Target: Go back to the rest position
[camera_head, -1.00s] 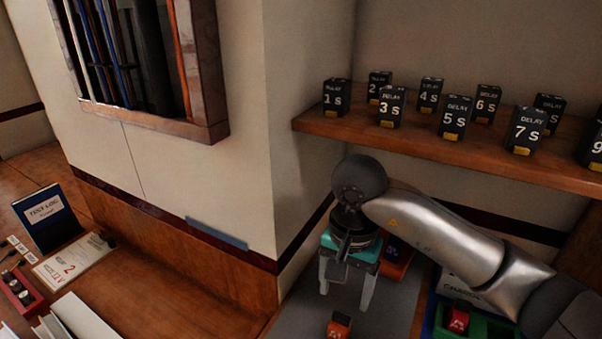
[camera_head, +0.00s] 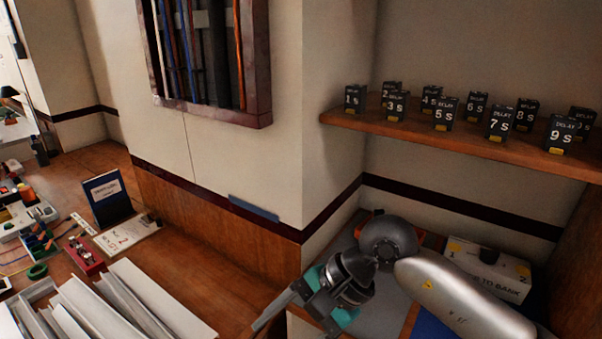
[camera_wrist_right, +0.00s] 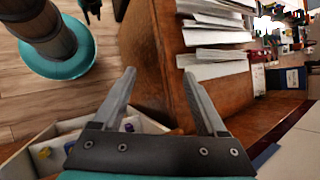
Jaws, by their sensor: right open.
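My right gripper (camera_head: 285,312) is low in the head view, tilted with its fingers toward the lower left, by the wooden bench edge. In the right wrist view its two fingers (camera_wrist_right: 160,76) are spread wide with nothing between them. My left gripper does not show clearly in either view. The rest position itself is not marked in the frames.
A wooden shelf (camera_head: 460,148) with several black delay relays stands above my right arm. A white box (camera_head: 487,268) is behind the forearm. White trunking pieces (camera_head: 110,305) lie on the bench (camera_head: 195,280) at left. A white bin (camera_wrist_right: 75,130) shows near the fingers.

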